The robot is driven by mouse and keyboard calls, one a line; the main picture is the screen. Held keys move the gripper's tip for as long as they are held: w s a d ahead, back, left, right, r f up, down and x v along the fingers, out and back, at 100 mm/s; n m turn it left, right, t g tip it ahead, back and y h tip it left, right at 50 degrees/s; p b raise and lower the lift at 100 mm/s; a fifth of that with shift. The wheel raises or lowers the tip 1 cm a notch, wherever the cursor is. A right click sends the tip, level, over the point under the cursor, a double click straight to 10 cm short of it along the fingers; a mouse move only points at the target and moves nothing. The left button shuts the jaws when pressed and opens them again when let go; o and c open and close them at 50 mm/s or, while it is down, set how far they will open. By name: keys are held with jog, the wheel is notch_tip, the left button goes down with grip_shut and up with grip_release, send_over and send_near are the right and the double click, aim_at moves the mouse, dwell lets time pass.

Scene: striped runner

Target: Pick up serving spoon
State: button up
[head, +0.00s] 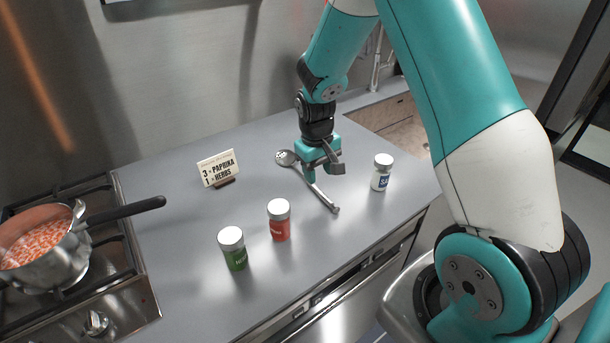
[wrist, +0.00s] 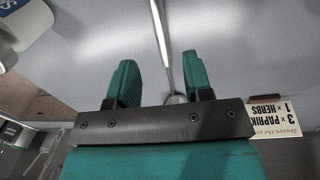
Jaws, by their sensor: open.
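The serving spoon (head: 317,191) is a metal spoon with a perforated bowl (head: 286,157). It lies on the grey counter, bowl toward the back left and handle end toward the front right. My gripper (head: 322,172) is over the middle of the spoon in the head view and covers part of the handle. In the wrist view, my gripper (wrist: 158,80) is open, and the spoon's handle (wrist: 160,40) runs lengthwise between the two teal fingers, apart from both. The bowl is mostly hidden behind the gripper's dark bar there.
A white-capped salt jar (head: 381,172) stands right of the spoon. A red jar (head: 279,221) and a green jar (head: 234,250) stand front left. A recipe card (head: 217,168) stands behind left. A pot (head: 42,250) sits on the stove; its handle overhangs the counter.

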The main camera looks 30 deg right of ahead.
aim_at(321, 192)
jog(key=shift+s+d+f+p, duration=0.15)
jog(key=shift+f+p, duration=0.35)
jog(key=shift+f, duration=1.05)
jog(key=shift+s+d+f+p, duration=0.1)
jog(key=shift+f+p, duration=0.35)
jog(key=shift+f, duration=1.1)
jog(key=shift+c, duration=0.2)
grip_shut()
